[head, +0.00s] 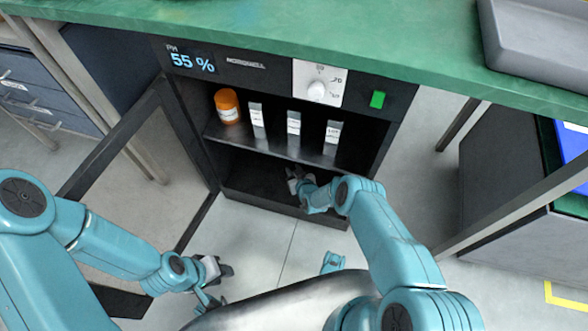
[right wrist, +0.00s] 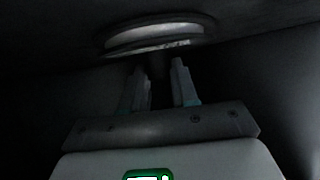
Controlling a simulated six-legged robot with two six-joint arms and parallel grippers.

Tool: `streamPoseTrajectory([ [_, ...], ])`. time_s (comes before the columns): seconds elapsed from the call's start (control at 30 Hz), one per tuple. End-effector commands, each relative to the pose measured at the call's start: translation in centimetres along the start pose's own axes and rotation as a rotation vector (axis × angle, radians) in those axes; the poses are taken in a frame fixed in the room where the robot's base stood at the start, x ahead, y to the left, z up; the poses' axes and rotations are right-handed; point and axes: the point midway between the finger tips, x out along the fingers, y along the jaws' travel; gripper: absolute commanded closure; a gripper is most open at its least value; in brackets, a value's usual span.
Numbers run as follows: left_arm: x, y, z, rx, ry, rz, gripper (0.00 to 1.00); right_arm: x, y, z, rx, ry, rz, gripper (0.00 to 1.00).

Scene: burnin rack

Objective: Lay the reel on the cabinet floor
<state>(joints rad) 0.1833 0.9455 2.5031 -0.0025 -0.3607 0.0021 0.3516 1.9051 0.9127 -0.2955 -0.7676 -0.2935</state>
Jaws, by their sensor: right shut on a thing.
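The cabinet (head: 188,110) stands open under the green bench, with its dark floor (head: 255,182) below a shelf. My right gripper (head: 293,176) reaches into this lower compartment. In the right wrist view, its two fingers (right wrist: 160,88) are close together at a dark stem under a round, pale-rimmed disc, the reel (right wrist: 155,34). The gripper is shut on the reel. In the head view I cannot make the reel out in the dark. Whether it touches the floor is unclear. My left gripper (head: 226,271) is outside, low in front of the cabinet; its jaw opening is unclear.
The shelf (head: 270,148) above my right gripper holds an orange bottle (head: 227,105) and three labelled grey boxes (head: 293,130). The open cabinet door (head: 115,145) stands to the left. A grey tray (head: 535,45) sits on the bench (head: 400,40).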

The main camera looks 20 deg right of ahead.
Motion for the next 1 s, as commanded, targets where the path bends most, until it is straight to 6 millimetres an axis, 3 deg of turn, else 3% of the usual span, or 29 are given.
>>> streamPoseTrajectory([
  [0.27, 0.4, -0.2, -0.1, -0.002, 0.002, 0.000, 0.66, 0.0, -0.1, 0.4, 0.000, 0.001, 0.000, 1.00],
  [0.3, 0.4, -0.2, -0.1, -0.002, 0.002, 0.000, 0.66, 0.0, -0.1, 0.4, 0.000, 0.000, -0.001, 0.68],
  [0.37, 0.2, -0.1, -0.1, -0.002, 0.002, 0.000, 0.66, -0.1, -0.1, 0.3, 0.000, 0.000, -0.001, 0.49],
  [0.4, 0.2, -0.1, -0.1, -0.002, 0.002, 0.000, 0.66, -0.1, -0.1, 0.3, 0.000, 0.000, -0.001, 0.46],
  [0.77, -0.6, 0.2, 0.1, 0.001, -0.001, 0.000, 0.66, -0.5, 0.0, -0.4, 0.000, -0.001, 0.000, 0.46],
  [1.0, -3.9, 1.7, 0.5, 0.012, -0.011, 0.001, 0.66, -5.8, 0.1, -0.7, 0.003, -0.004, -0.001, 0.46],
])
